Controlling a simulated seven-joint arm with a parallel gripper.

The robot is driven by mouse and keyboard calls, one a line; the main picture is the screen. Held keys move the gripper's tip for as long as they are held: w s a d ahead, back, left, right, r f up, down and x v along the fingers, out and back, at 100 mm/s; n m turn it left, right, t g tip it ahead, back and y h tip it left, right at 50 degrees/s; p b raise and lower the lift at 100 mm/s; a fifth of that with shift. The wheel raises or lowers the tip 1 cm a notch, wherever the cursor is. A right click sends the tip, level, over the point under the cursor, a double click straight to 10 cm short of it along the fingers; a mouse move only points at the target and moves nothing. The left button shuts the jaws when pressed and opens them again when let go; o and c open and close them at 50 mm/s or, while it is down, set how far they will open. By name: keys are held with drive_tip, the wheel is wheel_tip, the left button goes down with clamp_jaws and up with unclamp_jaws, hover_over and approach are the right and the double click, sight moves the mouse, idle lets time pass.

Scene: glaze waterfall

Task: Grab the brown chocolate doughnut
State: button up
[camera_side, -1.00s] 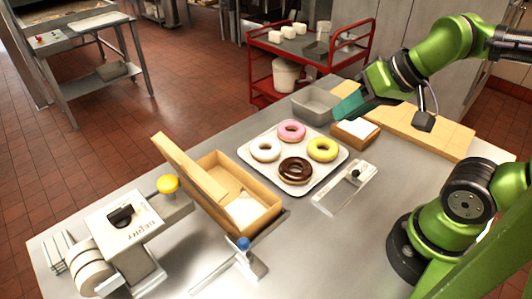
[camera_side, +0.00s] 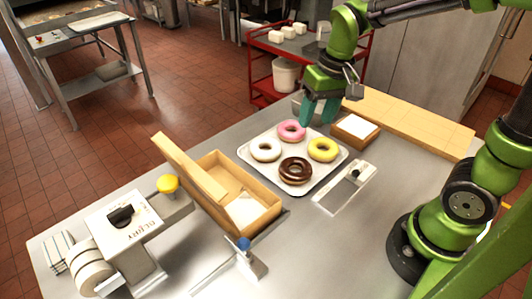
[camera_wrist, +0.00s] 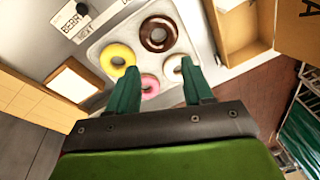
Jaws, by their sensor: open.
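The brown chocolate doughnut (camera_side: 295,171) lies on the white tray (camera_side: 318,182), at its near side in the side view. In the wrist view the chocolate doughnut (camera_wrist: 158,33) is at the top of the tray (camera_wrist: 196,22). A pink doughnut (camera_side: 291,130), a white one (camera_side: 265,149) and a yellow one (camera_side: 323,149) share the tray. My gripper (camera_side: 319,122) points down above the tray's far edge, near the pink doughnut and apart from the chocolate one. In the wrist view its green fingers (camera_wrist: 160,88) are spread and empty, partly covering the white doughnut.
An open cardboard box (camera_side: 212,205) stands left of the tray. A small box with white paper (camera_side: 355,128) and a long wooden block (camera_side: 415,125) stand to the right and behind. A flat labelled device (camera_side: 345,188) lies right of the tray.

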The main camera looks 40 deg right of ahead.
drive_tip(key=w+d+f+g, duration=0.1)
drive_tip(key=w+d+g, duration=0.1)
drive_tip(key=w, duration=0.1)
hover_over(306, 163)
drive_tip(key=shift+h, duration=0.4)
drive_tip(key=f, duration=1.1)
drive_tip(key=shift+a, duration=0.3)
drive_tip(key=shift+d+f, duration=0.2)
drive_tip(key=shift+f, duration=2.7)
drive_tip(key=shift+m, duration=0.3)
drive_tip(key=c, duration=0.8)
